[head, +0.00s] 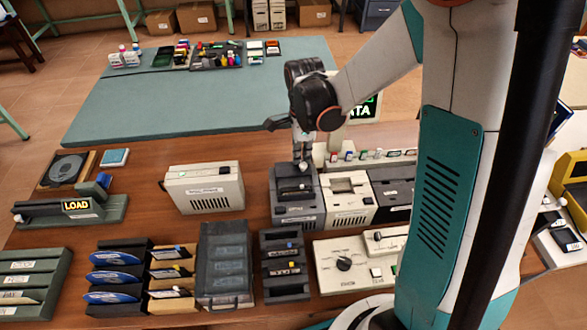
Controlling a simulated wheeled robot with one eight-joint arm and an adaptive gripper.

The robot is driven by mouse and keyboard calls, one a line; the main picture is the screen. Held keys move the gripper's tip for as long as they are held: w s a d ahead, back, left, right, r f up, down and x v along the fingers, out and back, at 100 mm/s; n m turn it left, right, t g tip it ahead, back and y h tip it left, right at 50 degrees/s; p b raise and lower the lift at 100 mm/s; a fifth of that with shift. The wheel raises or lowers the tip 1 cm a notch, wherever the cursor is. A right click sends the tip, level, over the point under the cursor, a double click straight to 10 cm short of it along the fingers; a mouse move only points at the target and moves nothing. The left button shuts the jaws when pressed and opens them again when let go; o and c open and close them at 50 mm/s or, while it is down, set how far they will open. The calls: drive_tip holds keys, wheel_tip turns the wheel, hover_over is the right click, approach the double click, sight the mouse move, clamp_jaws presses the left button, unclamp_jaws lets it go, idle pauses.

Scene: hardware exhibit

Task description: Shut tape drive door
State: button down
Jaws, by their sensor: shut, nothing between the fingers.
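My gripper (301,160) points straight down, shut and empty, over the top rear of a dark grey drive unit (298,208) near the middle of the table. Its tips are at or just above the unit's top; I cannot tell whether they touch. A pale piece shows on top of this unit. A beige unit (348,205) with a dark recess in its top stands directly to its right. The labels are too small to read, so I cannot tell for sure which unit is the tape drive, or how far its door stands open.
A beige box (204,188) stands to the left. A LOAD sign (77,205), disc racks (125,275) and a grey cassette holder (225,265) fill the front left. A control panel (345,262) lies in front. The green mat (190,100) behind has free room.

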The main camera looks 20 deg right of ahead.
drive_tip(key=shift+s+a, duration=0.2)
drive_tip(key=shift+s, duration=0.75)
drive_tip(key=shift+s+a, duration=0.15)
drive_tip(key=shift+s, duration=0.75)
drive_tip(key=shift+s+a, duration=0.2)
drive_tip(key=shift+s, duration=0.75)
idle(0.6)
drive_tip(key=shift+w, duration=0.3)
idle(0.4)
wheel_tip(320, 180, up, 7)
drive_tip(key=p, duration=0.4)
drive_tip(key=shift+p, duration=0.4)
drive_tip(key=s+r+n+t+b, duration=0.2)
drive_tip(key=s+r+n, duration=0.3)
drive_tip(key=n, duration=0.5)
drive_tip(key=s+d+r+n+t+b, duration=0.1)
drive_tip(key=s+r+n+t+b, duration=0.2)
drive_tip(key=n, duration=0.7)
drive_tip(key=s+r+t, duration=0.2)
drive_tip(key=s, duration=0.1)
drive_tip(key=shift+s, duration=0.25)
